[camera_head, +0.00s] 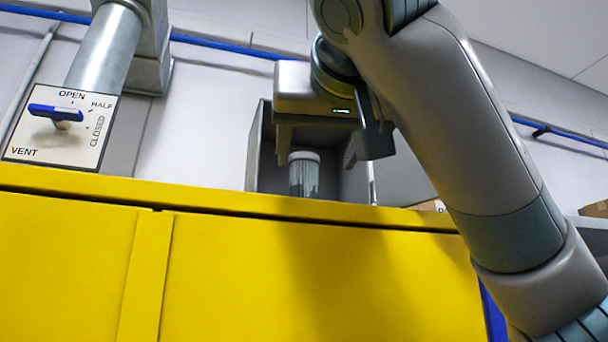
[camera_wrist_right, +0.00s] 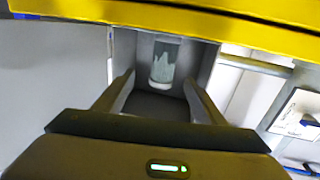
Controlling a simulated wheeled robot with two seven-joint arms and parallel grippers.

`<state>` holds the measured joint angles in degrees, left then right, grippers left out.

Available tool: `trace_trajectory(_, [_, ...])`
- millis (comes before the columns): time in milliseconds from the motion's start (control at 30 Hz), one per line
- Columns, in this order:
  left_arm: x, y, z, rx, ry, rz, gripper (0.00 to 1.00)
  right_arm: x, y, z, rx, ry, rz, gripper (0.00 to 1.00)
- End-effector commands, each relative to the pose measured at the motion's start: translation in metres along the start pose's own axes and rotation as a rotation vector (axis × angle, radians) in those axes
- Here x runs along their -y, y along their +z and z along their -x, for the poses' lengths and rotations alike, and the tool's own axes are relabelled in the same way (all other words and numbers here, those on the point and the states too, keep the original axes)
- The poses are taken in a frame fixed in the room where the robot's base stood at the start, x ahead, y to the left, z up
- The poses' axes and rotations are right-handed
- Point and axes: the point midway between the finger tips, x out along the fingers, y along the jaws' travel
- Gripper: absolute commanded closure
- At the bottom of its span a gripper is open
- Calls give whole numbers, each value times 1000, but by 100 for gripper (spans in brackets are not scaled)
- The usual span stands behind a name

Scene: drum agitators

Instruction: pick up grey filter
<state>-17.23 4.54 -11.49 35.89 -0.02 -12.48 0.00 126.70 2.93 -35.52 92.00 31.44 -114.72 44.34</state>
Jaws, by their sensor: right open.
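The grey filter (camera_head: 304,175) is a ribbed grey cylinder with a white cap. It stands upright inside an open grey box (camera_head: 253,150) behind the yellow cabinet's top edge. It also shows in the right wrist view (camera_wrist_right: 163,64), upside down there, between and beyond my fingers. My right gripper (camera_head: 318,158) is open and empty, just above and around the line to the filter in the head view. In the wrist view its fingers (camera_wrist_right: 158,85) point into the box and do not touch the filter. My left gripper is not in view.
A yellow cabinet (camera_head: 300,270) fills the lower front, and its top edge hides the filter's base. A vent panel (camera_head: 65,130) with a blue handle (camera_head: 55,113) is at the left under a grey pipe (camera_head: 104,50). The box walls stand close on both sides of the filter.

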Motion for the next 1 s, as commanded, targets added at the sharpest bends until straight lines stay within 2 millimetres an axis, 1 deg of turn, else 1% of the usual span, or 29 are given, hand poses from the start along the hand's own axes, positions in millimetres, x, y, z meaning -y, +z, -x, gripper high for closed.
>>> trace_trajectory(33, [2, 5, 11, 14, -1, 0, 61, 1, -4, -7, 3, -2, -1, 36])
trace_trajectory(100, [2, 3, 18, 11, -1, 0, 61, 1, -5, -17, 3, -2, -1, 36])
trace_trajectory(233, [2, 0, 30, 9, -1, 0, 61, 0, -4, -33, 4, 0, -1, 36])
trace_trajectory(300, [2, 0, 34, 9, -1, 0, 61, 0, -4, -42, 1, 2, -1, 36])
trace_trajectory(400, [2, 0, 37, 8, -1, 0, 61, 0, -2, -50, 1, 1, -1, 36])
trace_trajectory(533, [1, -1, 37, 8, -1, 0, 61, 0, 0, -53, 0, 0, -1, 36])
trace_trajectory(800, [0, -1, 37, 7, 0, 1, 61, 0, 0, -53, 0, 0, -1, 36])
trace_trajectory(1000, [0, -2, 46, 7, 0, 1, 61, 2, -3, -60, 1, 1, 0, 36])
